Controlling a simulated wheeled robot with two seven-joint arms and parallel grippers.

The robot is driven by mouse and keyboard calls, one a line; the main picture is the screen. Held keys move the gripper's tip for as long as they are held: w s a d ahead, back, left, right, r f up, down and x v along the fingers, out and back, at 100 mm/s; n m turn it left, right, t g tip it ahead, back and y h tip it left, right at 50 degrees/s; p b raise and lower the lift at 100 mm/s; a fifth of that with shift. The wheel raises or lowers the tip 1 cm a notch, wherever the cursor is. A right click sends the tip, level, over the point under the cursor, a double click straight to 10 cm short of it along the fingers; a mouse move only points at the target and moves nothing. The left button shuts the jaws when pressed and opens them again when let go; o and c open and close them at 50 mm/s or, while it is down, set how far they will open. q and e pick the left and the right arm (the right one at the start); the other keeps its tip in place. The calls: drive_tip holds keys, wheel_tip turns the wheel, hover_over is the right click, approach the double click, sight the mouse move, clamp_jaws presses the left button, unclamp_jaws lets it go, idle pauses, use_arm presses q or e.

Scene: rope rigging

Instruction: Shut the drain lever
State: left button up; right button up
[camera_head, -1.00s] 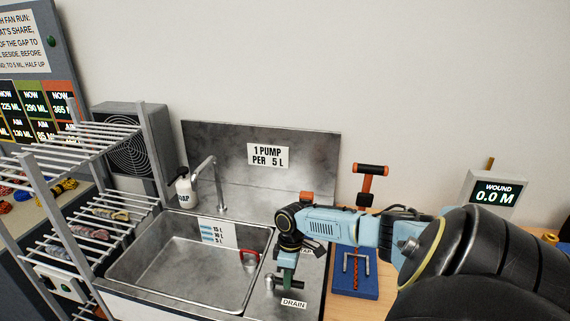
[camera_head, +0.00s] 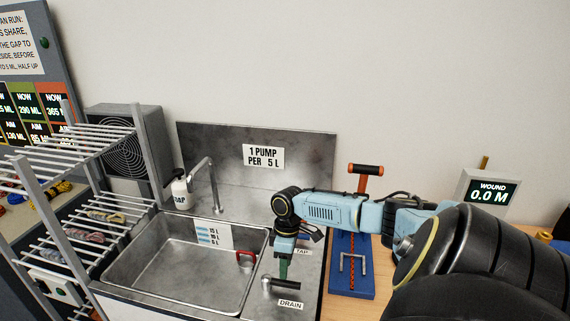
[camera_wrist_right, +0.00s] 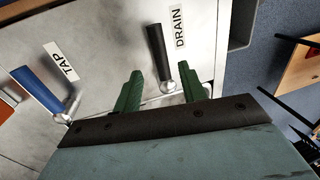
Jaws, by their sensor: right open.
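The drain lever has a black handle (camera_head: 286,283) and a silver pivot, on the steel counter right of the sink (camera_head: 180,270). In the right wrist view, the handle (camera_wrist_right: 157,48) points away from the gripper, alongside the DRAIN label (camera_wrist_right: 179,27). My right gripper (camera_head: 283,272) is just above the lever. Its green fingers (camera_wrist_right: 163,89) are open and empty, one on either side of the lever's pivot in the wrist picture. I cannot tell whether they touch it. My left gripper is not in view.
The blue tap lever (camera_wrist_right: 38,90) is beside the drain lever. A wire rack (camera_head: 70,215) stands left. A blue stand (camera_head: 352,270) is to the right. A soap bottle (camera_head: 180,189) stands behind the sink.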

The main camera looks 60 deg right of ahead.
wheel_tip(320, 180, up, 8)
drive_tip(key=d, duration=0.1)
drive_tip(key=shift+w+d+r, duration=0.25)
drive_tip(key=shift+w, duration=0.05)
